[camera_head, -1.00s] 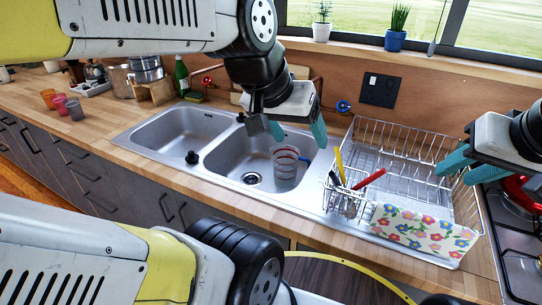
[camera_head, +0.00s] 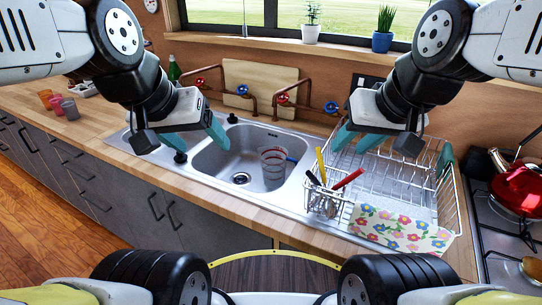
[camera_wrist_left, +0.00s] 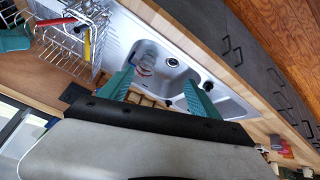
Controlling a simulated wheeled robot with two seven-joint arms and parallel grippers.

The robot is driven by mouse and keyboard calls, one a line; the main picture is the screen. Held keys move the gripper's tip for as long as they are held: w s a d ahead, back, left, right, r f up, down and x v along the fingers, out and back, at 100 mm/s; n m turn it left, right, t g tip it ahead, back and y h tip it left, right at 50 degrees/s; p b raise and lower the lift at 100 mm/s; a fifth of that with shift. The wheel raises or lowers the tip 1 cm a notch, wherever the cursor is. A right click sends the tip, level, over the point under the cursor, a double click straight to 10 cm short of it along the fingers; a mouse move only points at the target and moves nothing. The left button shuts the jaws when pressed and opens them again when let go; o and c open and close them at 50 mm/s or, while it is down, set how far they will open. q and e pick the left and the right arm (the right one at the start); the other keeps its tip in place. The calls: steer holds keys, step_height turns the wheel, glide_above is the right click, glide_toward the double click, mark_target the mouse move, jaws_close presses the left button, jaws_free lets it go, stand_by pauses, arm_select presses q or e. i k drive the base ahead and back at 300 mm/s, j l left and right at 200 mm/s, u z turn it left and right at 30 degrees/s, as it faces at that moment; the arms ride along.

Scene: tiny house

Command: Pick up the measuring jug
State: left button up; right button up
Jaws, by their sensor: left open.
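The measuring jug (camera_head: 273,163) is clear, with red markings and a blue handle. It stands in the right sink basin, to the right of the drain. It also shows in the left wrist view (camera_wrist_left: 147,63), small, between the spread fingers and well beyond them. My left gripper (camera_head: 203,136) is open and empty above the sink, to the left of the jug in the head view. My right gripper (camera_head: 356,139) has its teal fingers apart and empty, above the dish rack's left side, to the right of the jug.
The dish rack (camera_head: 440,195) stands right of the sink, with a utensil holder (camera_head: 326,200) and a flowered cloth (camera_head: 400,228). Taps (camera_head: 283,99) and pipes run behind the basin. A red kettle (camera_head: 519,188) sits on the stove at right. Coloured cups (camera_head: 69,110) stand at left.

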mark_target(273, 158)
steer(key=u, duration=1.6)
steer(key=z, duration=0.5)
steer(key=i+j+z, duration=0.15)
steer(key=z, duration=0.3)
steer(key=j+z, duration=0.25)
steer(key=z, duration=0.2)
steer(key=i+j+z, duration=0.1)
steer(key=j+z, duration=0.2)
steer(key=z, duration=0.15)
steer(key=j+z, duration=0.25)
steer(key=z, duration=0.2)
steer(key=j+z, duration=0.1)
steer(key=j, duration=0.4)
steer(key=k+j+z, duration=0.15)
steer(key=j, duration=0.4)
steer(key=j+z, duration=0.1)
steer(key=j, duration=0.4)
steer(key=k+j+z, duration=0.15)
steer(key=j, duration=0.75)
steer(key=i+j, duration=0.15)
steer(key=i, duration=0.15)
steer(key=u, duration=0.05)
